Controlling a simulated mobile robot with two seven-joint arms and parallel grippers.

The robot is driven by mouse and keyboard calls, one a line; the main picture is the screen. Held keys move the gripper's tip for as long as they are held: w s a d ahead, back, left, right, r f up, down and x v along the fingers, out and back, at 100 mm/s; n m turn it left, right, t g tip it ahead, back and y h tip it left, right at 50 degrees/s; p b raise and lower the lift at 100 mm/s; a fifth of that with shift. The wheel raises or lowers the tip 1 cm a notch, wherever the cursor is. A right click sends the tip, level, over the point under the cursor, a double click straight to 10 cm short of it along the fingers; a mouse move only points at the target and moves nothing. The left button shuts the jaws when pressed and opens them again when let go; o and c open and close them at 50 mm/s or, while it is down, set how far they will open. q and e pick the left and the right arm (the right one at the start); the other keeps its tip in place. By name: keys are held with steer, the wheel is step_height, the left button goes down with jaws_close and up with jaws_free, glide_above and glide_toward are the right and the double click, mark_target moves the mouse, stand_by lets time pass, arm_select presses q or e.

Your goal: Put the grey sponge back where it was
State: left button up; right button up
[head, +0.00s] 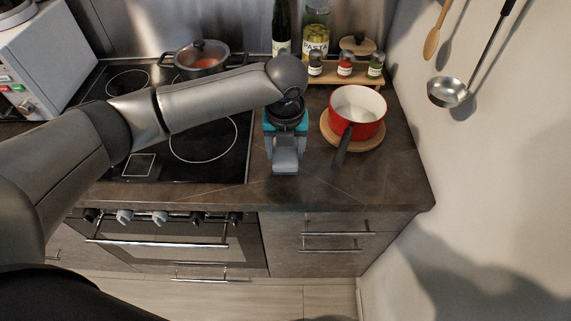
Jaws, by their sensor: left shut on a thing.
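My left gripper (285,154) is over the counter, between the cooktop and the red saucepan, with its arm coming in from the left. It has a dark wrist and teal sides. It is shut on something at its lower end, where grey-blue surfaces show. I take the held thing to be the grey sponge, but I cannot tell its outline from the fingers. I cannot tell whether it touches the counter. No other grey sponge shows. My right gripper is not in view.
The red saucepan (357,106) stands on a round wooden board, its dark handle pointing toward the front. Behind it is a wooden rack (342,80) with spice jars. A pot (203,60) stands on the black cooktop (207,138). The front right counter (375,185) is clear.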

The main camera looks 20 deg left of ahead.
mark_target(285, 164)
arm_select(q)
steer(key=shift+f+b, duration=0.4)
steer(key=shift+f, duration=2)
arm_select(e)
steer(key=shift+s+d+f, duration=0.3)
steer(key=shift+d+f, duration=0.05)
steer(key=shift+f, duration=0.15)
arm_select(q)
steer(key=shift+f, duration=0.1)
steer(key=o, duration=1.3)
steer(key=r, duration=0.4)
steer(key=s+r+p, duration=0.1)
steer(key=r, duration=0.3)
steer(key=r+p, duration=0.1)
steer(key=r, duration=0.3)
steer(key=shift+s+d, duration=0.25)
steer(key=shift+s, duration=0.1)
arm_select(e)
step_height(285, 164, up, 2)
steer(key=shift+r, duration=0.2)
